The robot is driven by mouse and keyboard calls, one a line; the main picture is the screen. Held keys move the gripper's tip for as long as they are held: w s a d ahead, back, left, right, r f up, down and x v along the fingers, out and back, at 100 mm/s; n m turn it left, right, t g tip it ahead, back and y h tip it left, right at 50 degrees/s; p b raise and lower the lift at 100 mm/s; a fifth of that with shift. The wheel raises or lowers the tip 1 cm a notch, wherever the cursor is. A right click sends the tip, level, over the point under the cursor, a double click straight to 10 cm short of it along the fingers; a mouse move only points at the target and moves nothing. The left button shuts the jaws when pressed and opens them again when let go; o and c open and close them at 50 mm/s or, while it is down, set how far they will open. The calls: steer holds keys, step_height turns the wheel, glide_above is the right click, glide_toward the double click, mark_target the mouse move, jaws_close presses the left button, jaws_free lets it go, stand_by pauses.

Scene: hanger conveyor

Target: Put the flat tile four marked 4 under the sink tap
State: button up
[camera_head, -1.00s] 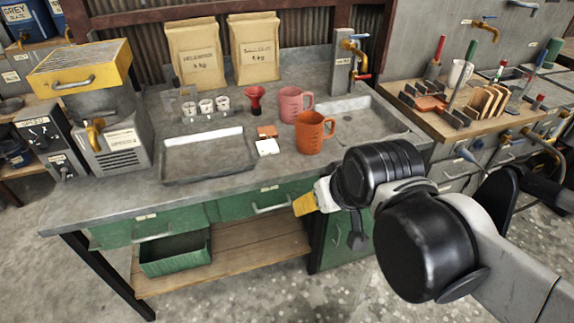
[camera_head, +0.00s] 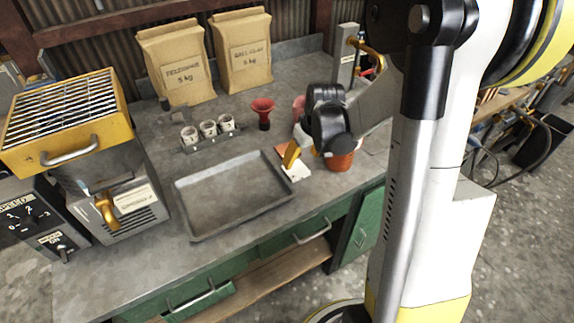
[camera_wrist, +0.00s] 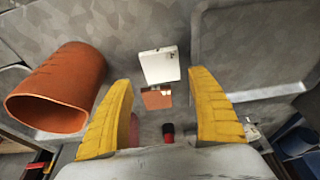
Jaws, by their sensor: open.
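Two flat tiles lie close together on the grey bench, one white (camera_head: 297,173) and one terracotta (camera_head: 280,150). In the wrist view the white tile (camera_wrist: 160,65) and the terracotta tile (camera_wrist: 156,98) show between and beyond my fingers; I cannot read a 4 on either. My gripper (camera_head: 291,154) is over the tiles, with its yellow fingers partly hiding them in the head view. In the wrist view my gripper (camera_wrist: 160,80) is open and empty. The brass sink tap (camera_head: 364,45) stands at the back right; my arm hides the sink.
A pink mug (camera_head: 298,106) is behind. A metal tray (camera_head: 235,195) is left, a red funnel (camera_head: 263,110) and small cups (camera_head: 208,130) farther back.

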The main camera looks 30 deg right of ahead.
mark_target(296, 169)
steer(key=b+x, duration=0.3)
steer(key=x, duration=0.4)
steer(key=shift+w+a+f, duration=0.1)
steer(key=shift+w+f, duration=0.15)
steer(key=shift+f, duration=0.1)
steer(key=shift+r, duration=0.1)
steer(key=c, duration=1)
steer(key=shift+r, duration=0.1)
